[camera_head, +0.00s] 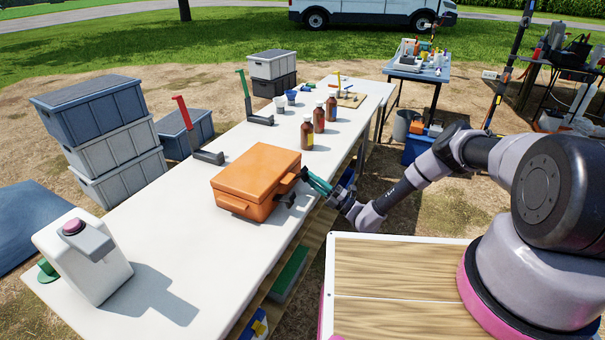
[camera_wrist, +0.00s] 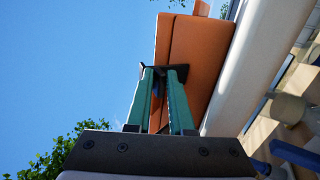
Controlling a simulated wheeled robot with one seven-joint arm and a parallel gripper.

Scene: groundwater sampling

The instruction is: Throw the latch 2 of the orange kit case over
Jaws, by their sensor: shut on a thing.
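The orange kit case (camera_head: 258,176) stands closed on the white table, with a handle on its near left side. My gripper (camera_head: 304,172) is at the case's right side, its teal fingers touching or very close to a dark latch there. In the wrist view my gripper (camera_wrist: 163,72) is shut on a small black latch (camera_wrist: 150,71) against the side of the orange case (camera_wrist: 195,60). A second dark latch part (camera_head: 286,200) shows lower on the same side. Which latch carries number 2 cannot be read.
The white table (camera_head: 160,220) also holds a white dispenser (camera_head: 84,254) at the near left, a red-handled stand (camera_head: 196,135), a green-handled stand (camera_head: 252,104) and brown bottles (camera_head: 307,133) farther back. Grey crates (camera_head: 110,140) are stacked to the left. Table room around the case is clear.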

